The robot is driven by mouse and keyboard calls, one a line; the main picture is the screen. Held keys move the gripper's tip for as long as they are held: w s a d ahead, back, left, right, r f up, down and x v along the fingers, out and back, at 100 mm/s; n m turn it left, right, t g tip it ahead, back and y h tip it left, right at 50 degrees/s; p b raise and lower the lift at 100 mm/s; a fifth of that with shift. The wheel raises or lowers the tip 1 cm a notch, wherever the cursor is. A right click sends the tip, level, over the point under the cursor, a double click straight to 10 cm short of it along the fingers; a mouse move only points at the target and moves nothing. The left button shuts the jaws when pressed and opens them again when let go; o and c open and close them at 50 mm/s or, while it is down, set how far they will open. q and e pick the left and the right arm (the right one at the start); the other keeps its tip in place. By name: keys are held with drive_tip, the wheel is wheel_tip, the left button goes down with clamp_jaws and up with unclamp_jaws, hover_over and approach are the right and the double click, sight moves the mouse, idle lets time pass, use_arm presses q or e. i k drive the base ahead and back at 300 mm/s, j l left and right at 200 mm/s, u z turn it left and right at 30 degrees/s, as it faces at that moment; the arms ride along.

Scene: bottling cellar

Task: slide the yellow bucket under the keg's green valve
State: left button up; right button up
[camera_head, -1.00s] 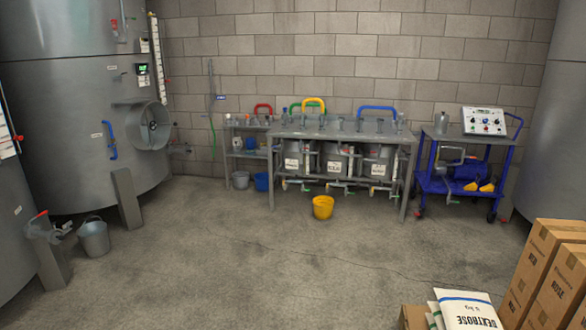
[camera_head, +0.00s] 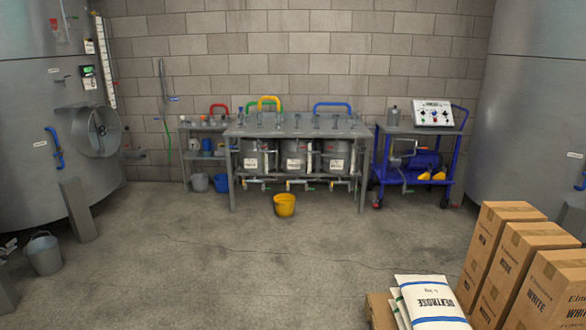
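The yellow bucket (camera_head: 284,207) stands upright on the concrete floor, just in front of the steel bench (camera_head: 292,130). Three steel kegs stand side by side on the bench's lower level: left keg (camera_head: 250,155), middle keg (camera_head: 293,155) and right keg (camera_head: 336,155). Pipes with small valves run below them. A small green spot, likely a valve handle (camera_head: 266,187), shows below the left keg, up and left of the bucket. The valves are too small to tell their colours surely. Neither of my grippers is in view.
Grey bucket (camera_head: 199,183) and blue bucket (camera_head: 222,184) stand under the side shelf. A blue cart (camera_head: 414,165) stands right of the bench. Boxes (camera_head: 545,290) and sacks (camera_head: 432,300) fill the lower right. A metal bucket (camera_head: 44,254) stands at left. The middle floor is clear.

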sight(285, 205)
drive_tip(key=i+j+u, duration=0.25)
drive_tip(key=i, duration=0.75)
drive_tip(key=i+u, duration=0.25)
drive_tip(key=i, duration=3)
